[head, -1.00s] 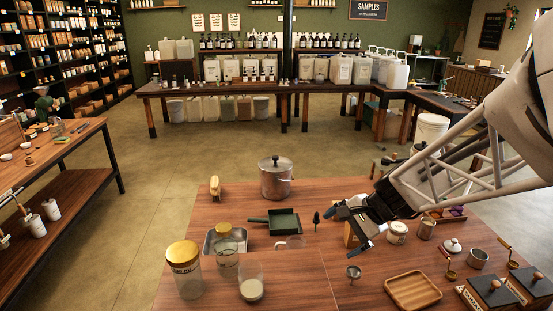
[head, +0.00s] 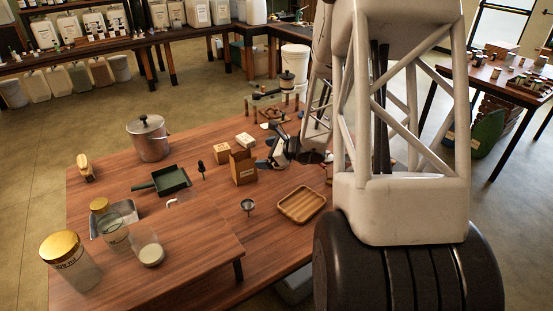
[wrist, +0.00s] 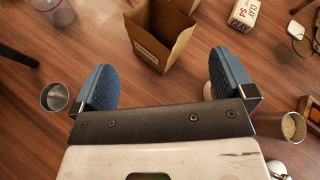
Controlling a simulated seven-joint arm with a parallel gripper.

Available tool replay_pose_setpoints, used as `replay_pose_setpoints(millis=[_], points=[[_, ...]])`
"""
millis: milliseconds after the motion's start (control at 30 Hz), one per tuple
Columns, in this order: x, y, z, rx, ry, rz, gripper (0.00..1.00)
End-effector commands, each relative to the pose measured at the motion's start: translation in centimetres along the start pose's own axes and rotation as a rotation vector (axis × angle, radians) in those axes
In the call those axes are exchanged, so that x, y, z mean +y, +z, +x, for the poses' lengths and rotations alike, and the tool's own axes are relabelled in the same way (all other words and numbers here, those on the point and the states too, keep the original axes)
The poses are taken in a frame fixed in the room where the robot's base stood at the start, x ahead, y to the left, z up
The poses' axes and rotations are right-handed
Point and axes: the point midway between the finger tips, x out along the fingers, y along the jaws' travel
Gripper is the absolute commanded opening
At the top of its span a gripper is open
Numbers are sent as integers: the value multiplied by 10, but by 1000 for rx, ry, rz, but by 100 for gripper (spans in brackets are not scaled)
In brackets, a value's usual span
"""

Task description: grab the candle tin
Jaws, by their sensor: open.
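My gripper (head: 272,149) is open and points down over the table, beside an open cardboard box (head: 243,167). In the wrist view its blue fingers (wrist: 162,72) are wide apart with bare wood between them, and the box (wrist: 160,38) stands just ahead. I cannot be sure which item is the candle tin. A pale round item (wrist: 208,92) is mostly hidden behind the right finger. A metal tin with pale contents (wrist: 290,128) stands to its right, outside the fingers. In the head view my arm hides that area.
A metal cup-like item (wrist: 56,97) is left of the fingers, and a small labelled box (wrist: 243,12) is at upper right. In the head view, a wooden tray (head: 301,205), a green pan (head: 172,180), a pot (head: 149,142) and glass jars (head: 74,263) stand around the table.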

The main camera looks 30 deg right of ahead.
Motion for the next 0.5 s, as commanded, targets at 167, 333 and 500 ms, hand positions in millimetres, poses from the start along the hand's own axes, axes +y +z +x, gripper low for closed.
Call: replay_pose_setpoints(millis=[167,333,500], points=[[-40,-58,-1,-10,-133,183,100],[-66,-102,-5,-20,-236,316,100],[-78,-126,-8,-26,-290,383,100]])
